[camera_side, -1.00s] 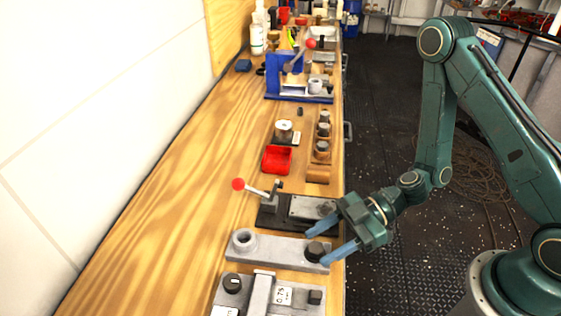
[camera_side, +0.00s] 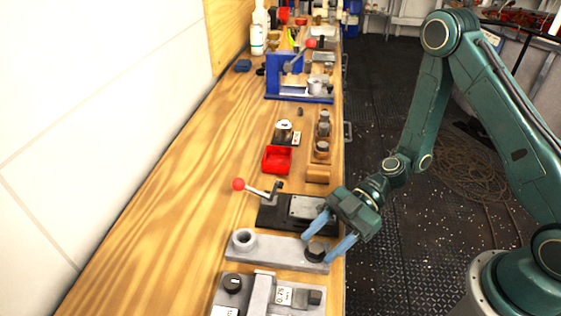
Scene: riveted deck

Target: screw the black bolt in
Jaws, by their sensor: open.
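The black bolt (camera_side: 316,250) stands at the right end of a grey metal block (camera_side: 277,249) on the wooden bench. Only its dark round head shows, and how deep it sits cannot be told. My gripper (camera_side: 318,248) is open, with one blue finger on each side of the bolt head. Whether the fingers touch the bolt cannot be told. At the block's left end is a raised ring with a hole (camera_side: 243,238).
A black clamp fixture with a red-knobbed lever (camera_side: 239,184) lies just behind the block. A grey device with a dial (camera_side: 232,282) is in front. A red bin (camera_side: 277,159) and a blue press (camera_side: 285,75) stand farther back. The bench's left side is clear.

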